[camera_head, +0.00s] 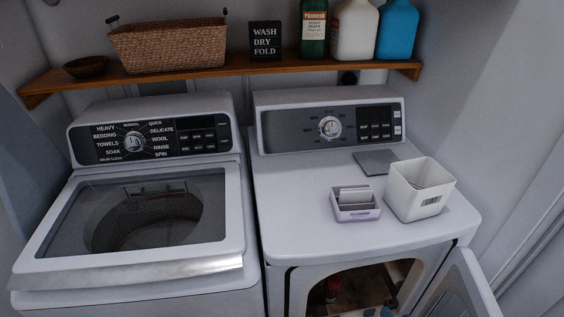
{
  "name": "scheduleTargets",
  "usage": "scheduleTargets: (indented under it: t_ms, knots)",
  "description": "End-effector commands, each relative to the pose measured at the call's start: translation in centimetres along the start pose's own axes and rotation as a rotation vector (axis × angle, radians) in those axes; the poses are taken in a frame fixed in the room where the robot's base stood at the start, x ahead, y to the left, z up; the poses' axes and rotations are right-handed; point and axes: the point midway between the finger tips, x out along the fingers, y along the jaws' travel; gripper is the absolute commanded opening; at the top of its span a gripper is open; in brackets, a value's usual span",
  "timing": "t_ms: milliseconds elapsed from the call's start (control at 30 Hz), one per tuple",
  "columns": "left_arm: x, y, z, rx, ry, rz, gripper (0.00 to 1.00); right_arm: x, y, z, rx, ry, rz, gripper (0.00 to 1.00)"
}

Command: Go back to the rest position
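Neither of my grippers shows in the head view, and no part of my arms is clearly visible. The washer (130,275) stands on the left with its glass-topped lid (150,210) down; the drum shows through the glass. The dryer (300,225) stands on the right. Its front door (462,290) is swung open to the right, and the opening (355,290) shows a dark interior with a small red thing (332,289) in it, too unclear to name.
On the dryer top stand a white lint bin (420,190) and a small lilac box (356,212) holding pale sheets, near a flat grey panel (376,162). A wooden shelf (230,68) above holds a wicker basket (170,45), a bowl, a sign and several bottles. The dryer top's left side is clear.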

Motion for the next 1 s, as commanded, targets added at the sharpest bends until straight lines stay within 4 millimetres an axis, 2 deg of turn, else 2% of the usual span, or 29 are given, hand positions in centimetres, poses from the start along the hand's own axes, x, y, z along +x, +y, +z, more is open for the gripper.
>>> scheduleTargets:
  t_ms: [167,267,367,600,800,900,933,1000]
  knots:
    - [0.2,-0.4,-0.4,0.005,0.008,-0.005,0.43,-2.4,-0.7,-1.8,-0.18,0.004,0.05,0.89]
    - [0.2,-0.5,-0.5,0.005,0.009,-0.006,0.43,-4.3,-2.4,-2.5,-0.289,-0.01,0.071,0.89]
    - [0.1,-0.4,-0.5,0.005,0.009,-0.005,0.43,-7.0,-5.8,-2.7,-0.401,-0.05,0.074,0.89]
    - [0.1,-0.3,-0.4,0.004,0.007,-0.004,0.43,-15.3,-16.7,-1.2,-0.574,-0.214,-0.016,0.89]
    - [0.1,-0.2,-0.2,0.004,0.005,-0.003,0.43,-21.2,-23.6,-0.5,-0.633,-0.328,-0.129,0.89]
    - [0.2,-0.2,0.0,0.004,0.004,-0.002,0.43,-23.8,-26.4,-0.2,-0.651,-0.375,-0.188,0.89]
    - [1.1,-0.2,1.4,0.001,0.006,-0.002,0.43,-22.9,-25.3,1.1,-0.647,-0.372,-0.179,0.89]
    - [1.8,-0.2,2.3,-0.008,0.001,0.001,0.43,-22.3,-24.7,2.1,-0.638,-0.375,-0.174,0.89]
